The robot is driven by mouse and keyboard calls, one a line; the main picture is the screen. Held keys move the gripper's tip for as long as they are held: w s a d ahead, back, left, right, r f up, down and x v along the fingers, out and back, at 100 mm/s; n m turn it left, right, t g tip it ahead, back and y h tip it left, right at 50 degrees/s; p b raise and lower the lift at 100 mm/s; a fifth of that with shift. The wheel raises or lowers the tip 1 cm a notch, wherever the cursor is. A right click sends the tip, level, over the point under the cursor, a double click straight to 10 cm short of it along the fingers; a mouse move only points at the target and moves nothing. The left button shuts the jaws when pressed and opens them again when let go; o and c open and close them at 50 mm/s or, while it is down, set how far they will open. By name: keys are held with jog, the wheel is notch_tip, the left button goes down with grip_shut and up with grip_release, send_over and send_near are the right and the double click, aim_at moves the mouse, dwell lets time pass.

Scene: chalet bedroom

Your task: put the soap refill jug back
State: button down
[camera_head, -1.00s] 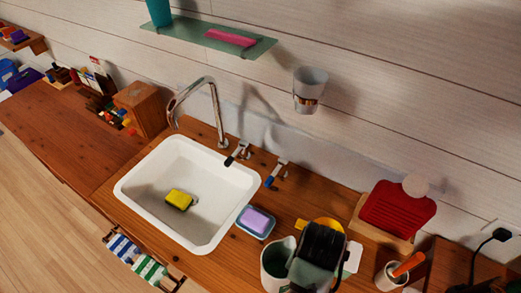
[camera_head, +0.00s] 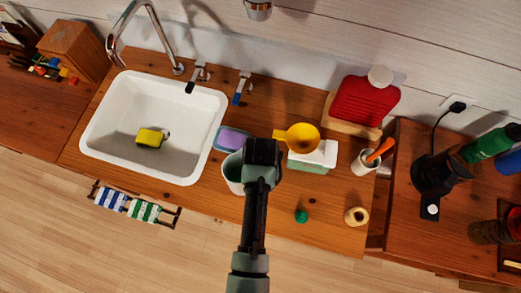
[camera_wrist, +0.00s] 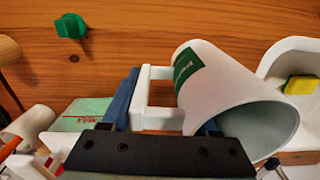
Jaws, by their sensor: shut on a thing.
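The soap refill jug (camera_head: 232,175) is a pale open-topped jug just in front of the purple soap, right of the sink. In the wrist view the jug (camera_wrist: 235,90) shows its green label, white handle and open mouth. My gripper (camera_head: 262,150) is shut on the jug at its handle side, and hides part of it in the head view. I cannot tell whether its base touches the counter. A green cap (camera_head: 301,216) lies on the counter in front.
The white sink (camera_head: 105,115) holds a yellow sponge (camera_head: 151,138). Purple soap (camera_head: 233,139) lies in a dish beside it. Counter around the green cap is clear.

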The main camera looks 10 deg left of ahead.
jog(key=shift+w+f, duration=0.1)
jog(key=shift+f, duration=0.6)
jog(key=shift+f, duration=0.2)
jog(key=shift+c, duration=0.7)
grip_release()
jog(key=shift+r, duration=0.15)
